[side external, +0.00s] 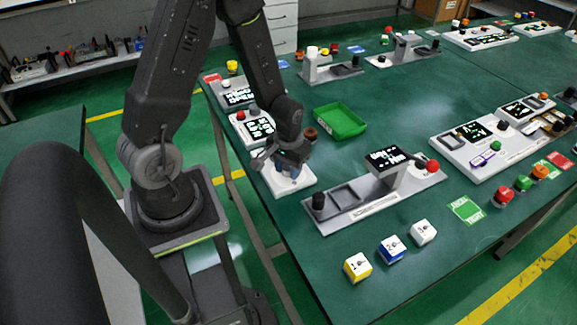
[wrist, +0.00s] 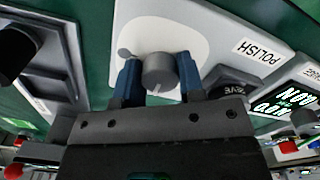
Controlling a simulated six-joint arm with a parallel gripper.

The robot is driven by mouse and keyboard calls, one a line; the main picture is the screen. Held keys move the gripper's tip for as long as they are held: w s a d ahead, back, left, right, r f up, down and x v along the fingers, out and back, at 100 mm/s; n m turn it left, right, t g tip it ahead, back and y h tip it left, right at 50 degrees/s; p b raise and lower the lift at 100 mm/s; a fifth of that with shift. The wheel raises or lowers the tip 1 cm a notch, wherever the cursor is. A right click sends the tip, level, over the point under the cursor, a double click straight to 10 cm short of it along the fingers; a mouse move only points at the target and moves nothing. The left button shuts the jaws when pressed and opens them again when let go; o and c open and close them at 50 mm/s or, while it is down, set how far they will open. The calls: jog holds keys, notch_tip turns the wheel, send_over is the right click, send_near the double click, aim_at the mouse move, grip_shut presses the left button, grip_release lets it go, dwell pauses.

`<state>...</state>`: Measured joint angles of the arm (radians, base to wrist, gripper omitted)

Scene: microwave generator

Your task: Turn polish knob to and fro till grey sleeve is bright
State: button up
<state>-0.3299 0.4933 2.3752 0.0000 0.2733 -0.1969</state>
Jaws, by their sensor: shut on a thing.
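The polish knob (wrist: 160,74) is a small grey round knob with a pointer mark, on a pale round patch of the white plate marked POLISH (wrist: 258,50). My gripper (wrist: 160,82) has its two blue fingers shut on the knob, one on each side. In the side view my gripper (side external: 289,168) is low over the white plate (side external: 302,186) and hides the knob. A dark rounded part (wrist: 236,78) with a label ending in EVE sits just right of the fingers in the wrist view.
A grey console with a raised screen (side external: 388,158) stands to the right of my gripper. A green tray (side external: 340,121) lies behind it. Panels with lit displays (side external: 261,128) stand at the back left. White, blue and yellow cubes (side external: 391,249) lie at the front.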

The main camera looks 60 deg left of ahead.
jog(key=n, duration=0.5)
jog(key=shift+n, duration=0.4)
jog(key=n, duration=0.5)
jog(key=shift+n, duration=0.4)
jog(key=m, duration=0.6)
